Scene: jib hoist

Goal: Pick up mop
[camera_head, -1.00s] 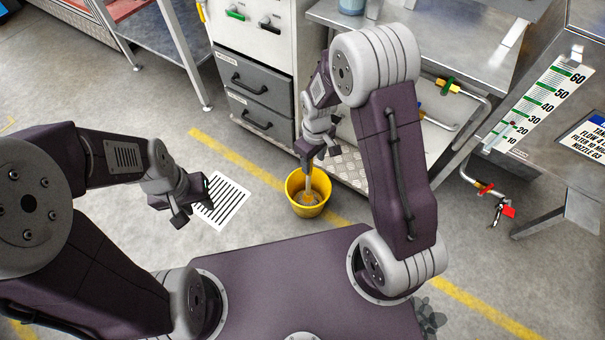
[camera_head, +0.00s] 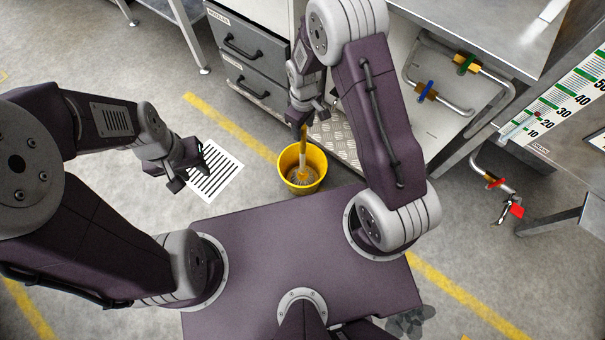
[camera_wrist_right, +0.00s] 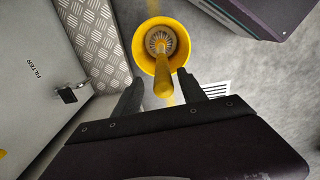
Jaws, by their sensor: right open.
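The mop (camera_head: 303,158) stands upright in a yellow bucket (camera_head: 287,169) on the floor, its yellow handle up and its grey strands at the bottom. My right gripper (camera_head: 308,119) is at the top of the handle. In the right wrist view, the mop's handle (camera_wrist_right: 162,76) rises between the two spread fingers of the right gripper (camera_wrist_right: 160,76), and the bucket (camera_wrist_right: 145,62) lies beyond them. The gripper is open; contact with the handle cannot be told. My left gripper (camera_head: 187,170) is open and empty, above the floor to the left of the bucket.
A cabinet with dark drawers (camera_head: 246,50) stands behind the bucket, beside a tread-plate shelf (camera_head: 335,140). A steel bench with pipes (camera_head: 450,85) is at the right. A striped floor grille (camera_head: 218,172) lies left of the bucket. The floor at left is clear.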

